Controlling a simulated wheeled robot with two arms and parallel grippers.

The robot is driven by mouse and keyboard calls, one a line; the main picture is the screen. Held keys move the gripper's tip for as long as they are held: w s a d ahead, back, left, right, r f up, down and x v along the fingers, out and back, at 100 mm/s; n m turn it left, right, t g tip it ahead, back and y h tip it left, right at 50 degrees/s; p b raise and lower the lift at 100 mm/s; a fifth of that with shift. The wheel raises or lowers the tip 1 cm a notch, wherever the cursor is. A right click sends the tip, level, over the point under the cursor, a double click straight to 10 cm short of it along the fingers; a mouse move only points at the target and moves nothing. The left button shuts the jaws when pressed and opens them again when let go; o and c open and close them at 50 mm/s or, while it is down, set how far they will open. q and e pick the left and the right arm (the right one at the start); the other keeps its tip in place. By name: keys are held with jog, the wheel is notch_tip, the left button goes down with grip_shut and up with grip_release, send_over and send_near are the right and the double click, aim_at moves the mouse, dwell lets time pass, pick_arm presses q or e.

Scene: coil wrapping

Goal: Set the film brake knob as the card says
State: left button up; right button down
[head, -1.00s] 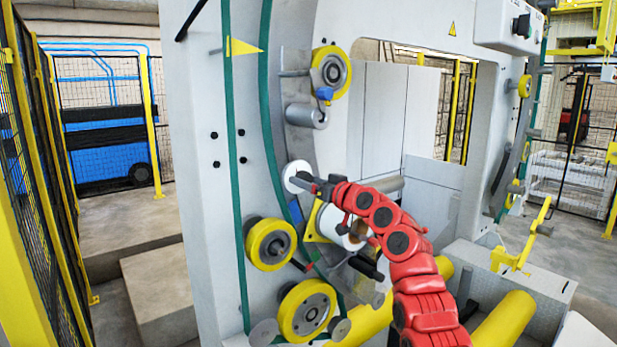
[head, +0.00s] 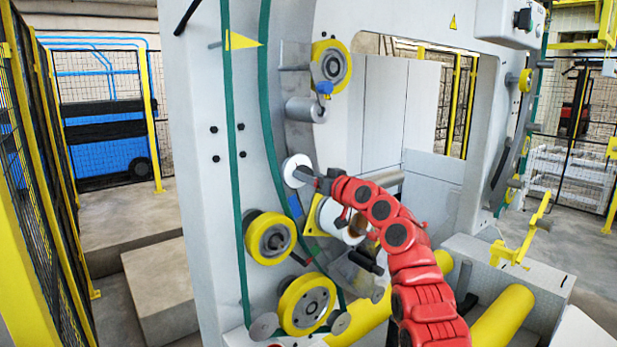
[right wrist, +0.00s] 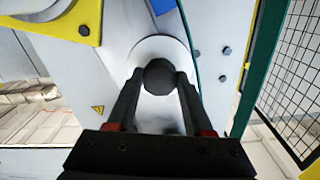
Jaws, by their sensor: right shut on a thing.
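The film brake knob (right wrist: 158,77) is a dark, faceted knob in front of a pale round disc (right wrist: 160,47) in the right wrist view. My right gripper (right wrist: 159,82) is shut on it, with one black finger on each side. In the head view, the pale disc (head: 294,167) sits on the machine's upright, and my right gripper (head: 310,174) reaches it from the right and hides the knob. No pointer or scale marks can be made out on the disc. I see no readable card. My left gripper is not in view.
Below my gripper are a white roll (head: 335,218) on a yellow bracket and yellow rollers (head: 270,238). A grey roller (head: 305,110) and another yellow roller (head: 331,66) are above. My red right arm passes close to the roll. A mesh fence (head: 45,170) stands at the left.

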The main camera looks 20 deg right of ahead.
jog(key=shift+r+m+b, duration=0.1)
jog(key=shift+m+b, duration=2.9)
jog(key=shift+m, duration=1.3)
jog(key=shift+c, duration=1.5)
grip_release()
